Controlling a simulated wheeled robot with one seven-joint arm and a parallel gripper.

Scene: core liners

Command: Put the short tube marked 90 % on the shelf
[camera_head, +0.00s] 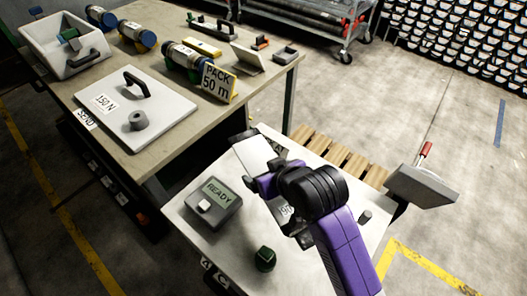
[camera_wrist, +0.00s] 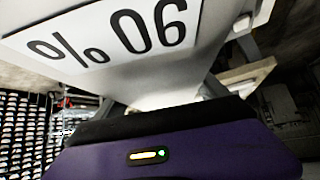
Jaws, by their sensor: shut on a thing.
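My gripper (camera_head: 268,184) is shut on the short tube (camera_head: 254,155), a pale grey-white piece, held over the white-topped table. A white label with a dark "90" shows partly beside my black wrist. In the wrist view the tube (camera_wrist: 165,82) fills the upper middle, and its label reads "90 %" upside down, close in front of my purple gripper body. My wrist hides part of the tube in the head view. Whether it touches the table top is unclear. I cannot tell for certain which surface is the shelf.
The white-topped table (camera_head: 185,222) bears a grey "READY" box (camera_head: 214,204) and a dark green knob (camera_head: 265,259). The workbench (camera_head: 185,125) holds a "150 N" plate (camera_head: 155,118) and a "PACK 50 m" sign (camera_head: 218,82). A rack of stacked tubes (camera_head: 470,35) stands behind. A grey platform (camera_head: 422,186) sits right.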

